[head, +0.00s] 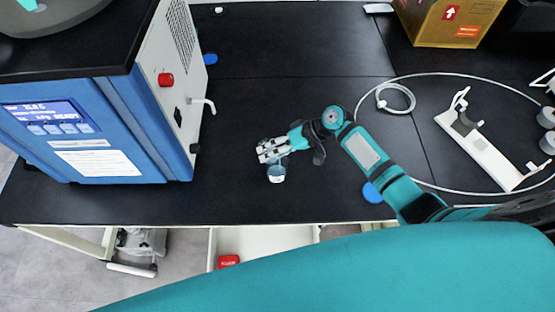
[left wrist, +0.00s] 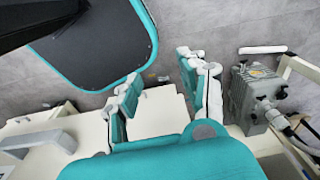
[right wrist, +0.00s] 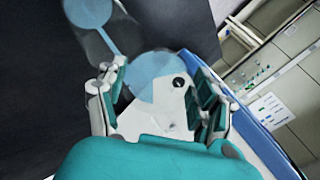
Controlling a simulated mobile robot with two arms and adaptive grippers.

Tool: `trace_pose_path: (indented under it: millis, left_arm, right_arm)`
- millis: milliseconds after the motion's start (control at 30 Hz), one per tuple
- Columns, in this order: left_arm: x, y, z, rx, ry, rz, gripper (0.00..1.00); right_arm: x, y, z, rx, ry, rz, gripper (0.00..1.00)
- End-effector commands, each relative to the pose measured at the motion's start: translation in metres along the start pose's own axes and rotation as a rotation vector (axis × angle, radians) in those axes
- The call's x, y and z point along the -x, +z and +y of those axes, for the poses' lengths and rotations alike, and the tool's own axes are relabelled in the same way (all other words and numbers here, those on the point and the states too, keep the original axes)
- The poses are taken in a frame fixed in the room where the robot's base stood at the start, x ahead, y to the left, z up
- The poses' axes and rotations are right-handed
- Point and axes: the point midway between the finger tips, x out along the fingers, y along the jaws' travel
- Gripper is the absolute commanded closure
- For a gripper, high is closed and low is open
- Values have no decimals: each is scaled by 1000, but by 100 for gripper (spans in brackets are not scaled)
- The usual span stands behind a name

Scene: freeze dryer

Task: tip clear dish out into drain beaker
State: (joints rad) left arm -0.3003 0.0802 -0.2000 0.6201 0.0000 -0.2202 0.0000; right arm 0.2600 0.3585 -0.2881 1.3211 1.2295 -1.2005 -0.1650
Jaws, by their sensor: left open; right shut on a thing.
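My right gripper (head: 268,151) is shut on the clear dish (right wrist: 150,118), which sits between its fingers in the right wrist view and looks tilted. Pale blue liquid (right wrist: 152,76) lies in part of the dish. A pale blue band runs from the dish's edge to a pale blue round patch in the clear drain beaker (right wrist: 88,14), like a stream. In the head view the drain beaker (head: 277,174) stands on the bench, just below my right gripper, with a white patch on its side. My left gripper (left wrist: 160,88) is open and empty, away from the bench top.
The blue and white freeze dryer (head: 110,140) stands at the left, its white side tap (head: 204,103) reaching toward the bench. A white cable loop, a white stand (head: 485,150) and a yellow box (head: 452,22) are at the right. The black bench (head: 290,50) behind the gripper is clear.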

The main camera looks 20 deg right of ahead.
Motion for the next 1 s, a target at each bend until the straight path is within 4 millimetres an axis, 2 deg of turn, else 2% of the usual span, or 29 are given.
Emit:
trace_pose_path:
  millis: [1000]
  left_arm:
    - [-11, 0, -1, -1, -1, 1, 58]
  right_arm:
    - [2, 0, 0, 1, -61, 27, 64]
